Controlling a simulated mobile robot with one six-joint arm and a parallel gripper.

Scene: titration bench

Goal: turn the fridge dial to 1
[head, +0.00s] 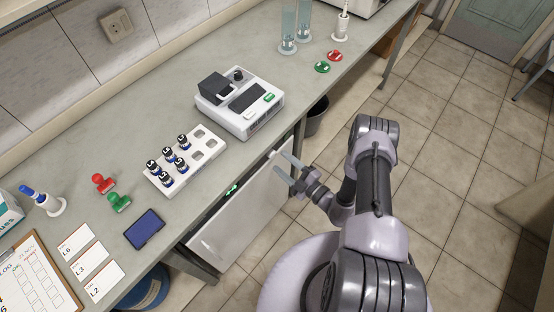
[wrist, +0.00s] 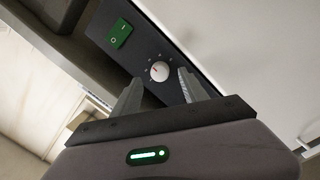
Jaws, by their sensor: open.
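The fridge (head: 240,222) is a white-doored unit under the bench, left of my arm in the head view. Its dial (wrist: 159,71) is a small white round knob with a red pointer mark on a dark panel in the wrist view. Tick marks surround the dial, but their numbers are too small to read. My gripper (head: 287,167) is open and empty in front of the fridge's upper right part. In the wrist view its two fingers (wrist: 158,92) point towards the panel, with the dial between and beyond their tips. The dial appears untouched.
A green rocker switch (wrist: 120,33) sits beside the dial on the panel. The bench top (head: 215,170) overhangs the fridge. A dark bin (head: 316,115) stands right of the fridge. The tiled floor (head: 455,150) is open to the right.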

